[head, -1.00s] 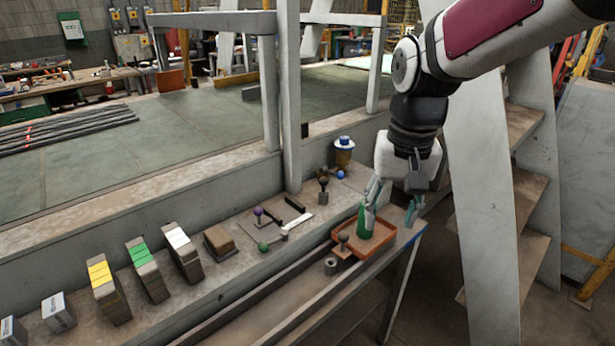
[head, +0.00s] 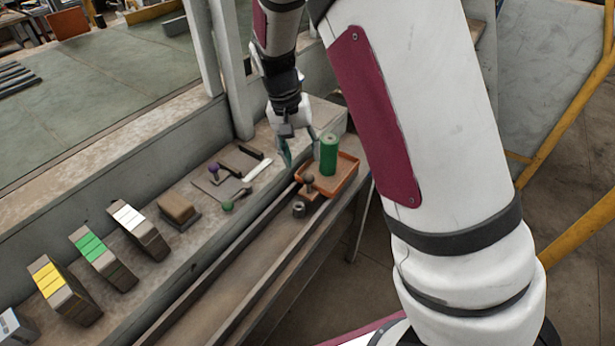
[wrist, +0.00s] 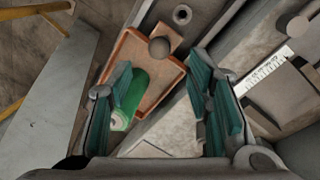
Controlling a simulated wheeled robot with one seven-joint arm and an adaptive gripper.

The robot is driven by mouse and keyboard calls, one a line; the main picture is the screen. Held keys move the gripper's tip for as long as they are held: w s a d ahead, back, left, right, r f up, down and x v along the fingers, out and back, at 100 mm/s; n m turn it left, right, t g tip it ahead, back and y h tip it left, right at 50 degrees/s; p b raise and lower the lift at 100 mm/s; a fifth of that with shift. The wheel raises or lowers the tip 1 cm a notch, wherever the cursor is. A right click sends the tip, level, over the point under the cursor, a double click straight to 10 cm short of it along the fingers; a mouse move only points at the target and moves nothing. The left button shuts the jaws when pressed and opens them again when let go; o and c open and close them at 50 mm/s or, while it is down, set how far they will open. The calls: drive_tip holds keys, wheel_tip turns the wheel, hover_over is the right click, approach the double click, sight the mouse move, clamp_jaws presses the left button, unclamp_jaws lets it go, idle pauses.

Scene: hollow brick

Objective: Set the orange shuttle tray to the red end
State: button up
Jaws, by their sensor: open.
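The orange shuttle tray (head: 345,184) sits at the far end of a long railed track in the head view; the wrist view also shows the tray (wrist: 125,58). A dark round knob (head: 308,181) stands at its near end. A green cylinder (head: 328,157) stands in the tray. My gripper (head: 300,153) is open and empty, above and left of the tray beside the cylinder. In the wrist view the cylinder (wrist: 132,92) is partly behind the left finger. I cannot make out a red end of the track.
A small grey ring (head: 299,209) lies on the track (head: 235,290) just before the tray. The track nearer me looks clear.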

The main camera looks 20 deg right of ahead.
sight(307, 175)
drive_tip(key=f, duration=0.3)
drive_tip(key=d+f, duration=0.1)
drive_tip(key=f, duration=0.5)
drive_tip(key=shift+s+d, duration=0.35)
clamp_jaws()
